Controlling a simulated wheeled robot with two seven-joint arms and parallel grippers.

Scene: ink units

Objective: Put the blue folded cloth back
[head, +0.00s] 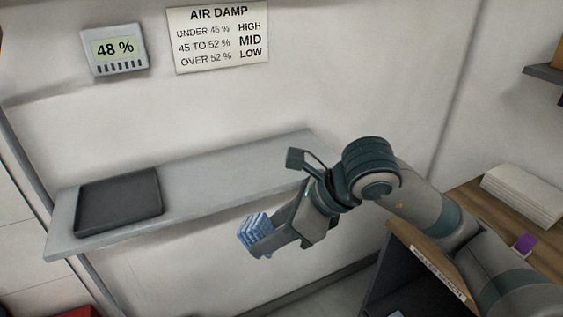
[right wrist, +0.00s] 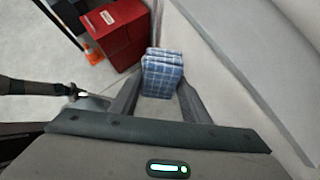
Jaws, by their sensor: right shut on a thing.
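The blue folded cloth (head: 258,233) has a white check pattern and is held by my right gripper (head: 272,236) in front of and below the grey wall shelf's front edge. In the right wrist view the cloth (right wrist: 163,73) shows between the two fingertips (right wrist: 158,92), clear of any surface. A black tray (head: 118,203) lies at the left end of the grey shelf (head: 225,182) and looks empty. My left gripper does not show in the head view. An arm at the left of the right wrist view (right wrist: 72,90) may be mine.
A meter (head: 115,48) reads 48 %. The AIR DAMP sign (head: 218,38) lists 45 to 52 % as MID. A wooden surface (head: 480,205) with a paper stack (head: 524,195) stands right. A red cabinet (right wrist: 118,35) and orange cone (right wrist: 93,53) stand on the floor. The shelf's middle is clear.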

